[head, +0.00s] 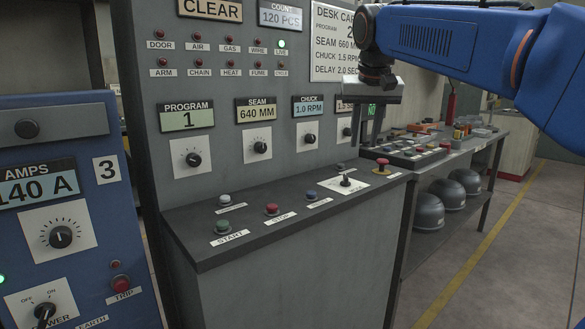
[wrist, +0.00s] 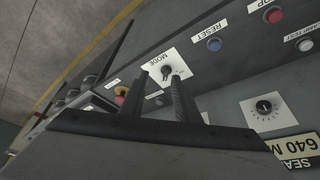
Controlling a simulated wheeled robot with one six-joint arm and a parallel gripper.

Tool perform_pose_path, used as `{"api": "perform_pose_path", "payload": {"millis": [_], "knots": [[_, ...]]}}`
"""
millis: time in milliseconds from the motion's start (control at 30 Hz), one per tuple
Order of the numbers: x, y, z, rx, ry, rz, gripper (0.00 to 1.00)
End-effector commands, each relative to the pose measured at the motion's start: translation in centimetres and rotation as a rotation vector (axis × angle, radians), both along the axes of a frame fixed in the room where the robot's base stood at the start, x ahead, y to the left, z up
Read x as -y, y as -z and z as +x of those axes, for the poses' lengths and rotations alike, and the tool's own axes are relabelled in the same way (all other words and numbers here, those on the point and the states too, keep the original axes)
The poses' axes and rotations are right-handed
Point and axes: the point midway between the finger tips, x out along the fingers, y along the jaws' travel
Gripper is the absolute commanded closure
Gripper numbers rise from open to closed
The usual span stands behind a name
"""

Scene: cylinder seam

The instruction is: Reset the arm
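My gripper (head: 370,138) is in front of the upright panel, above the right part of the control desk. In the wrist view its two fingers (wrist: 159,78) stand apart with nothing between them. The blue RESET button (head: 311,195) is on the sloped desk, left of the MODE knob on its white plate (head: 345,183). In the wrist view the RESET button (wrist: 214,44) lies up and right of the fingertips, and the MODE knob (wrist: 167,73) appears between and beyond them. The ARM lamp (head: 162,62) on the upright panel looks dark red.
A red STOP button (head: 271,209), green START button (head: 223,226) and white button (head: 224,200) are left of RESET. A red mushroom button (head: 382,163) is at the desk's right end. A cluttered bench (head: 420,150) stands at right. One upper lamp (head: 282,43) glows green.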

Motion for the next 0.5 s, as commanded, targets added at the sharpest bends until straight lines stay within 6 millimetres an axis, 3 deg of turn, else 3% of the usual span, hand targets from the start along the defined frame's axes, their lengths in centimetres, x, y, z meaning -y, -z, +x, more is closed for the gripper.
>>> {"api": "perform_pose_path", "payload": {"millis": [33,267,500], "knots": [[0.7,0.9,-1.8,0.000,-0.008,0.000,0.71],[2.9,6.4,-8.5,0.001,-0.046,-0.001,0.71],[4.6,13.4,-15.8,0.005,-0.082,0.000,0.71]]}}
